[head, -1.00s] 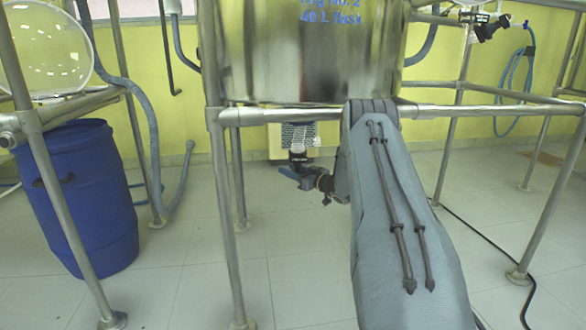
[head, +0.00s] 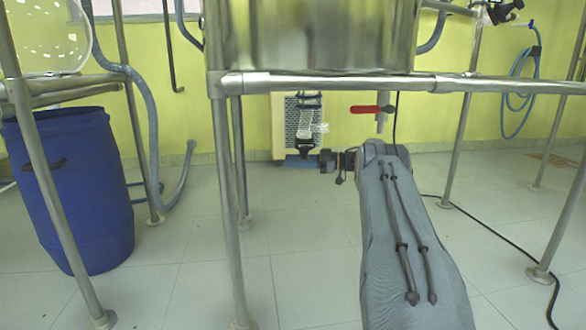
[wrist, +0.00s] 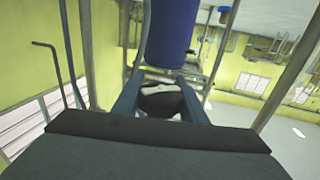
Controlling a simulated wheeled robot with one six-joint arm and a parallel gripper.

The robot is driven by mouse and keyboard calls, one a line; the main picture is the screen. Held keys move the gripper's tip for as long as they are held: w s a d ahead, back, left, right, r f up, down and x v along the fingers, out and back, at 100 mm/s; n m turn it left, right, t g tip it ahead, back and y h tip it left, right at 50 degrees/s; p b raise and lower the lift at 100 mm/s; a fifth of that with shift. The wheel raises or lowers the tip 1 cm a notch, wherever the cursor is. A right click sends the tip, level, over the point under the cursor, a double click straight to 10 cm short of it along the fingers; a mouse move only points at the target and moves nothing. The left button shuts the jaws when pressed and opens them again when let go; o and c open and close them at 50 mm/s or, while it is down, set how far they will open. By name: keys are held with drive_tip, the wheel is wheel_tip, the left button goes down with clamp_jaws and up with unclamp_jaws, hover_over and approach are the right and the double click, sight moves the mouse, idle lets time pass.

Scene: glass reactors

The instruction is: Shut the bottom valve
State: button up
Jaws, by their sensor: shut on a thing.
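The bottom valve (head: 308,145) hangs below the steel vessel in the head view, under a clear glass outlet. Its dark body has a blue handle (head: 302,163) at the bottom. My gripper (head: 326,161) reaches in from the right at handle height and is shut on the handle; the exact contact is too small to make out. In the wrist view my gripper (wrist: 162,98) shows two dark bluish fingers either side of a dark rounded part with a pale top.
The steel vessel (head: 310,35) and frame rail (head: 350,83) are above my arm. Frame legs (head: 229,190) stand nearby. A blue barrel (head: 75,190) is at left. A red-handled valve (head: 372,109) shows behind, right of the bottom valve. The tiled floor below is mostly clear.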

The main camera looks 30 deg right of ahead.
drive_tip(key=shift+s+a+r+n+g+y+b, duration=0.1)
drive_tip(key=shift+n+g+y+b, duration=0.25)
drive_tip(key=shift+g+b, duration=0.25)
drive_tip(key=shift+s+a+n+g+y+b, duration=0.1)
drive_tip(key=shift+n+g+y+b, duration=0.15)
drive_tip(key=shift+n+g+b, duration=0.3)
drive_tip(key=o, duration=1.1)
drive_tip(key=shift+a, duration=0.1)
drive_tip(key=shift+c, duration=0.2)
drive_tip(key=shift+d, duration=0.2)
